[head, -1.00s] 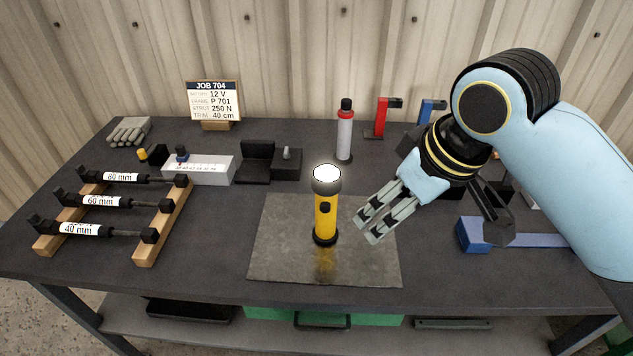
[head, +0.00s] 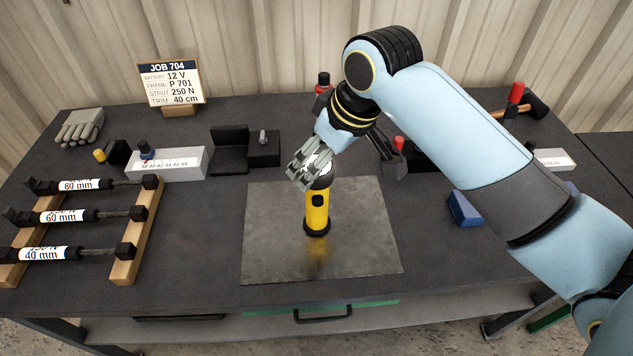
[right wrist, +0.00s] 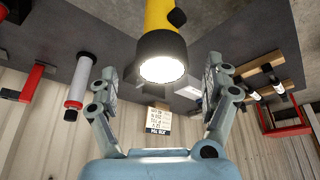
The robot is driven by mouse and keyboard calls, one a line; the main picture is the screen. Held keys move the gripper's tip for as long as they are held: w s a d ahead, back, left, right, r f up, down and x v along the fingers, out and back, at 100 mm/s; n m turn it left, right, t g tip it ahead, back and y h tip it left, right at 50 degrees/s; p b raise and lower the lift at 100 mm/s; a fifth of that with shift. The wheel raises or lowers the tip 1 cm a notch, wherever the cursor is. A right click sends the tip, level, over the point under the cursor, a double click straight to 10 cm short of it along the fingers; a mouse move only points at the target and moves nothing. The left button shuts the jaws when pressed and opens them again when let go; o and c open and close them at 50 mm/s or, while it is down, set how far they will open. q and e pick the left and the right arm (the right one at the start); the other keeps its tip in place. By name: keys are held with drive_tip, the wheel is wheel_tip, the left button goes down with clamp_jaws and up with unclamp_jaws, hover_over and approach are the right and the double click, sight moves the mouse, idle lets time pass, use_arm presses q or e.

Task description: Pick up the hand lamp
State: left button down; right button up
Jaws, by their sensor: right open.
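The hand lamp (head: 316,212) is a yellow torch with a black head and black base. It stands upright on a grey metal plate (head: 370,255) and its lens is lit. My right gripper (head: 303,172) is at the lamp's head and covers part of it in the head view. In the right wrist view the lit lamp head (right wrist: 162,60) shows between the two spread fingers of my right gripper (right wrist: 163,85), which is open. I cannot tell whether either finger touches the lamp. My left gripper is not in view.
Struts lie on wooden rails (head: 135,240) at the left. A white scale block (head: 170,163) and black holders (head: 230,150) stand behind the plate. A job sign (head: 171,85) is at the back. A blue tool (head: 464,209) lies right of the plate. The front is clear.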

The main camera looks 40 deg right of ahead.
sight(317, 198)
drive_tip(key=shift+x, duration=1.1)
drive_tip(key=shift+w+a+f, duration=0.1)
drive_tip(key=shift+f, duration=0.15)
drive_tip(key=c, duration=0.8)
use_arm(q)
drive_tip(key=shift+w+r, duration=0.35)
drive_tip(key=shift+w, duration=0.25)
use_arm(e)
clamp_jaws()
